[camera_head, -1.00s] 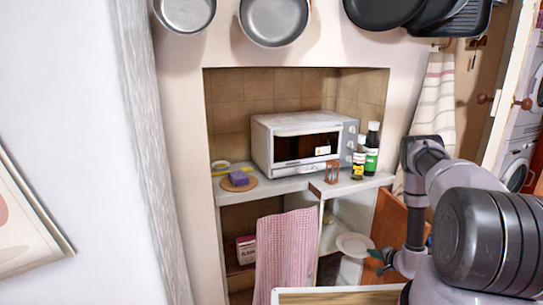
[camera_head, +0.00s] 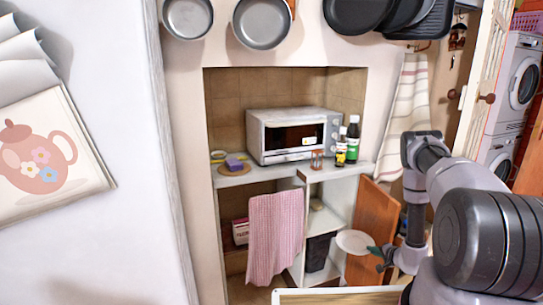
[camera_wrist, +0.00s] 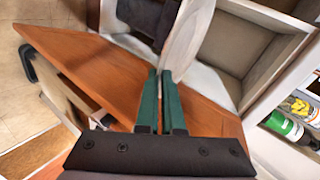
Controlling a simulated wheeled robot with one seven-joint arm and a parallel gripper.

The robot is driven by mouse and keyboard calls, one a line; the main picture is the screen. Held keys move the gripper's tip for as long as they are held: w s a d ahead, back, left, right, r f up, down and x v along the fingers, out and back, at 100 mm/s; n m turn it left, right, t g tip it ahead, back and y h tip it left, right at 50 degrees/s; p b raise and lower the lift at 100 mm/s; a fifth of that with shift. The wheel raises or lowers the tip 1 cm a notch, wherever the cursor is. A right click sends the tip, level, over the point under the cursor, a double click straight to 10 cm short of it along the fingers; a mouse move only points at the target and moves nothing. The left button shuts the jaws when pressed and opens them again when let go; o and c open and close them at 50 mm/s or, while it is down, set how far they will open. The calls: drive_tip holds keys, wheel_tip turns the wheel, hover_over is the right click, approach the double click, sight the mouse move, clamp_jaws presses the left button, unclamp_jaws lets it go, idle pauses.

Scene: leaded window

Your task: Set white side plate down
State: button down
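The white side plate (camera_head: 355,242) is held out in front of the low shelves in the head view. My gripper (camera_head: 384,257) is at its right edge. In the wrist view the plate (camera_wrist: 188,35) shows edge-on, rising from between the two green fingers of my gripper (camera_wrist: 160,88). The fingers are close together on its rim. The plate is clear of the counter and lower than its top.
The counter (camera_head: 285,173) in the alcove carries a toaster oven (camera_head: 292,134), bottles (camera_head: 347,143), an hourglass and a purple sponge on a round board. A pink towel (camera_head: 275,235) hangs in front. An open wooden door (camera_head: 372,215) stands beside the shelves.

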drive_tip(key=w+a+r+n+y, duration=0.1)
drive_tip(key=a+r, duration=0.2)
drive_tip(key=r, duration=0.6)
drive_tip(key=w+a+r, duration=0.1)
drive_tip(key=a+r, duration=0.2)
drive_tip(key=r, duration=0.7)
drive_tip(key=s+a+r+n+y, duration=0.15)
drive_tip(key=a+r, duration=0.25)
drive_tip(key=r, duration=0.4)
drive_tip(key=s+a+r, duration=0.3)
drive_tip(key=r, duration=0.4)
wheel_tip(320, 180, up, 13)
drive_tip(key=w+m+h, duration=0.2)
drive_tip(key=shift+a, duration=0.15)
drive_tip(key=shift+m, duration=0.25)
